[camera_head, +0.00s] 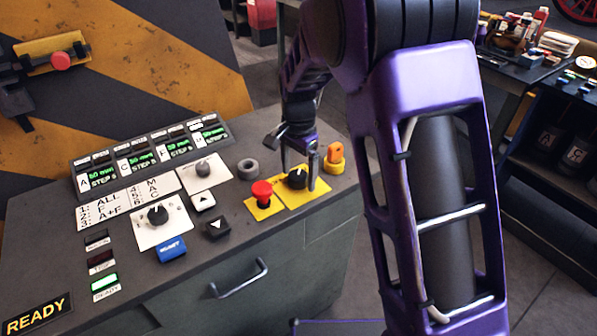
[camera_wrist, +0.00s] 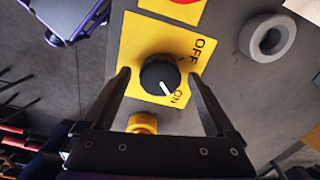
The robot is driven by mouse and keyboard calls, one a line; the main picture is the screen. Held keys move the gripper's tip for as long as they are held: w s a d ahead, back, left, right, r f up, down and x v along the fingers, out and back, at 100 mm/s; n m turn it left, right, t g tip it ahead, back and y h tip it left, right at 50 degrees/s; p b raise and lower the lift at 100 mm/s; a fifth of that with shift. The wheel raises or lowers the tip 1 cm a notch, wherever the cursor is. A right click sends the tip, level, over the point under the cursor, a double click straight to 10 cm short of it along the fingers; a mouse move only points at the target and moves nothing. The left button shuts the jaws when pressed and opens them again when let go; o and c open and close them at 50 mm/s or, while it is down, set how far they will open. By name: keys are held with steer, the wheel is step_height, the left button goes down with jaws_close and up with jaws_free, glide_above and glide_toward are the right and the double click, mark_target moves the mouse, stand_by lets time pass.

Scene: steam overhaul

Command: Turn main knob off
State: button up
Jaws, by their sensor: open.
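The main knob is a black round knob (camera_head: 297,177) on a yellow plate near the right end of the grey control panel. In the wrist view the knob (camera_wrist: 160,76) has a white pointer line directed toward the ON label (camera_wrist: 177,97), away from the OFF label (camera_wrist: 196,52). My gripper (camera_head: 299,178) is open above the plate, one finger on each side of the knob. In the wrist view my gripper (camera_wrist: 159,82) has its fingers clearly apart, with a gap to the knob on both sides. Whether the tips touch the plate I cannot tell.
A red mushroom button (camera_head: 262,192) stands just left of the knob. A grey ring (camera_head: 248,169) lies behind it, and a yellow holder with an orange piece (camera_head: 334,157) stands to the right. Other knobs, arrow buttons and displays (camera_head: 155,155) fill the panel's left side.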

steer(key=c, duration=1.4)
steer(key=shift+o, duration=0.2)
steer(key=shift+r+n, duration=0.1)
steer(key=shift+n, duration=0.2)
steer(key=n+p, duration=0.1)
steer(key=n, duration=0.2)
steer(key=shift+n, duration=0.4)
steer(key=n, duration=0.4)
steer(key=n+p, duration=0.1)
steer(key=n, duration=0.4)
steer(key=shift+a+n+p, duration=0.1)
steer(key=shift+n+p, duration=0.45)
steer(key=shift+n, duration=1.75)
